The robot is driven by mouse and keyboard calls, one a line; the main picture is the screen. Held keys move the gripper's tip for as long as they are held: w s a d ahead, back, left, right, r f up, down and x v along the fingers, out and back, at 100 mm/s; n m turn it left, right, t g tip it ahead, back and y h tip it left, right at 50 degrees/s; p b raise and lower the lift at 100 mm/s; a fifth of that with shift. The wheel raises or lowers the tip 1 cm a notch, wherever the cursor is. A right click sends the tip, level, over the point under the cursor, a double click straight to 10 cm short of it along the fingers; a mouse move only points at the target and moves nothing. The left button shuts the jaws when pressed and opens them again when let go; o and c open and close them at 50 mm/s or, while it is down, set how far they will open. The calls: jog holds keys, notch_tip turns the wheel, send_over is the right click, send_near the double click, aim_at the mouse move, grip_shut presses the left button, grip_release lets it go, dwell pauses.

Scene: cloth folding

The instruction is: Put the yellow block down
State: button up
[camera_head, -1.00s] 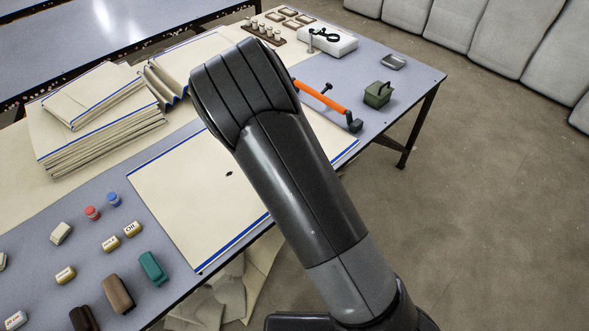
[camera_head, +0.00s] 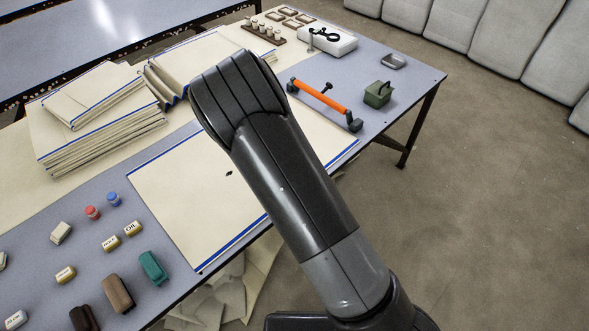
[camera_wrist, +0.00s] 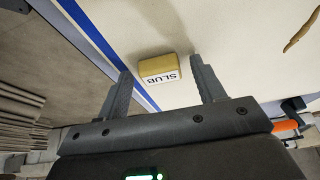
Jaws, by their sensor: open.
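In the wrist view a yellow block (camera_wrist: 158,66) with a white label reading "SLUB", upside down, is at the cream cloth (camera_wrist: 225,25), near its blue stripe. My gripper (camera_wrist: 160,70) is open. Its two fingers stand on either side of the block, with a visible gap on the right; the left fingertip is close to the block. I cannot tell whether the block's underside fully rests on the cloth. In the head view my arm hides the gripper and this block; the flat blue-edged cloth (camera_head: 195,195) shows to the left of the arm.
Other labelled blocks (camera_head: 110,243), red (camera_head: 92,213) and blue (camera_head: 113,199) pieces and a teal block (camera_head: 153,268) lie at the table's near left. Folded cloth stacks (camera_head: 95,130) are behind. An orange-handled tool (camera_head: 320,96) and a green box (camera_head: 378,94) lie right of the arm.

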jog(key=v, duration=1.2)
jog(key=shift+r, duration=0.15)
jog(key=s+d+r+n+y, duration=0.2)
jog(key=s+d+r, duration=0.45)
jog(key=r, duration=0.25)
jog(key=s+d+r+n+y, duration=0.2)
jog(key=s+d+r, duration=0.3)
jog(key=d+r, duration=0.3)
jog(key=s+d+r+n+t, duration=0.1)
jog(key=s+d+r+n, duration=0.1)
jog(key=s+r, duration=0.2)
jog(key=s+d+r+n+t, duration=0.1)
jog(key=s+d+r+n, duration=0.1)
jog(key=s, duration=0.8)
jog(key=shift+s+d+r+n+h, duration=0.25)
jog(key=shift+d+r+n+h, duration=0.2)
jog(key=shift+r, duration=0.45)
